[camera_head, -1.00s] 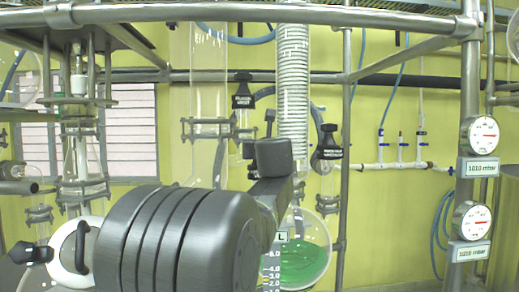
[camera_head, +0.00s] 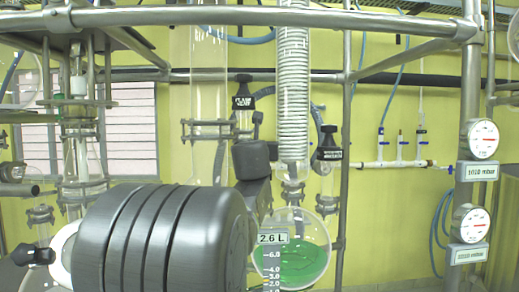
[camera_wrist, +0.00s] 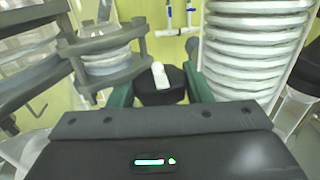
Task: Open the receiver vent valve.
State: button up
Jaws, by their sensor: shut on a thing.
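In the head view a black valve knob with white lettering (camera_head: 242,101) stands left of the coiled condenser (camera_head: 293,95). A similar black knob (camera_head: 328,150) is right of the condenser. I cannot read either label surely, so I cannot tell which is the receiver vent valve. In the wrist view my gripper (camera_wrist: 160,92) has its dark green fingers on either side of a black knob (camera_wrist: 158,90) with a white stem, shut on it. It sits left of the ribbed condenser, so it appears to be the left knob. In the head view my wrist partly hides the fingers.
A round flask with green liquid (camera_head: 312,262) hangs below the condenser, near a 2.6 L display (camera_head: 273,237). A clamped glass flange (camera_wrist: 112,62) is close left of my fingers. A metal rail (camera_head: 400,18) crosses above. Two gauges (camera_head: 482,139) are at right.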

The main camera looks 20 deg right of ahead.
jog(key=n+t+y+b, duration=0.1)
jog(key=n+y, duration=0.1)
jog(key=y, duration=0.1)
jog(key=shift+d+n+y, duration=0.15)
jog(key=shift+n+y, duration=0.15)
jog(key=n+y+p, duration=0.1)
jog(key=n+y, duration=0.1)
jog(key=y, duration=0.2)
jog(key=n+y+p, duration=0.1)
jog(key=n+y, duration=0.1)
jog(key=y, duration=0.1)
jog(key=shift+r+n+y, duration=0.15)
jog(key=shift+n+y, duration=0.25)
jog(key=shift+o, duration=0.9)
jog(key=shift+s+a+r+n+g+y+p, duration=0.1)
jog(key=shift+s+a+n+g+y+p, duration=0.2)
jog(key=shift+n+y, duration=0.35)
jog(key=o, duration=0.6)
